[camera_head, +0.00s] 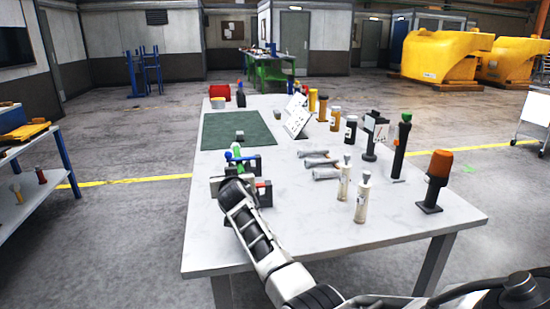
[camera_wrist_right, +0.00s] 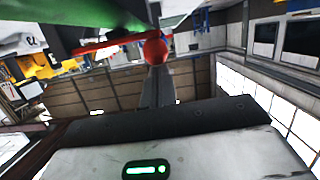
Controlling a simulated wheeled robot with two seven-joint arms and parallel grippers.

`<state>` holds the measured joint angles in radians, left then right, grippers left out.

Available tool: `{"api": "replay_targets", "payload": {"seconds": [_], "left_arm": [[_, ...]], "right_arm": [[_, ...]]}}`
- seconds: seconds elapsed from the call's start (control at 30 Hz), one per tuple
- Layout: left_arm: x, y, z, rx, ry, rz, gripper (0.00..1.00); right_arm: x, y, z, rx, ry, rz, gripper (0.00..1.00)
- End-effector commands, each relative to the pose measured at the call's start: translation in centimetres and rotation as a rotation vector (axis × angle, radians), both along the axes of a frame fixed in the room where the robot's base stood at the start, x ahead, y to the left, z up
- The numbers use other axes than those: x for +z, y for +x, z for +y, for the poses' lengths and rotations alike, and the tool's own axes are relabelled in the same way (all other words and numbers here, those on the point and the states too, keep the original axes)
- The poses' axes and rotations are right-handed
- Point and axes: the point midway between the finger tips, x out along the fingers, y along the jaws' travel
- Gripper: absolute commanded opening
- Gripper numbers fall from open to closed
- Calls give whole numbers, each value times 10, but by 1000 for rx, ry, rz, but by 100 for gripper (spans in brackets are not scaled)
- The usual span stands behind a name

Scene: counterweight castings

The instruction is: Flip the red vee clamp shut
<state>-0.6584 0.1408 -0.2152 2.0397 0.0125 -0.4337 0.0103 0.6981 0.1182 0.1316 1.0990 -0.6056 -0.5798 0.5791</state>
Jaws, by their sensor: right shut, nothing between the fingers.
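The red vee clamp is mostly hidden behind my right arm in the head view; a small red part (camera_head: 261,185) shows beside a dark block. In the right wrist view its red ball knob (camera_wrist_right: 156,51) and red bar (camera_wrist_right: 108,43) show just beyond my fingertips. My right gripper (camera_wrist_right: 157,72) is shut and empty, its tips at the knob; I cannot tell whether they touch. In the head view its fingertips are hidden. A blue-knobbed clamp (camera_head: 229,156) and a green-knobbed clamp (camera_head: 237,148) stand just behind. My left gripper is not in view.
A large green part (camera_wrist_right: 60,15) fills the upper left of the wrist view, close to the red bar. A green mat (camera_head: 225,130) lies behind the clamps. The table's front is clear.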

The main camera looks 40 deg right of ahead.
Motion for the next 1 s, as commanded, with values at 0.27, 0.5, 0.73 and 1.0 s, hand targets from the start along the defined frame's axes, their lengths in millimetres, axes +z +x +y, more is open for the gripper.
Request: {"api": "replay_targets", "payload": {"seconds": [0.27, 0.5, 0.73, 1.0], "left_arm": [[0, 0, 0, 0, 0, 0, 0], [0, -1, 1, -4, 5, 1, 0], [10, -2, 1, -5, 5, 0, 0], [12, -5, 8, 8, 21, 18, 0]], "right_arm": [[-3, -4, -7, -11, -16, 11, 0], [-4, -3, -5, -9, -15, 11, 0], [10, -3, -5, -8, -15, 10, 0], [42, -17, 4, -7, -14, 8, 0]]}}
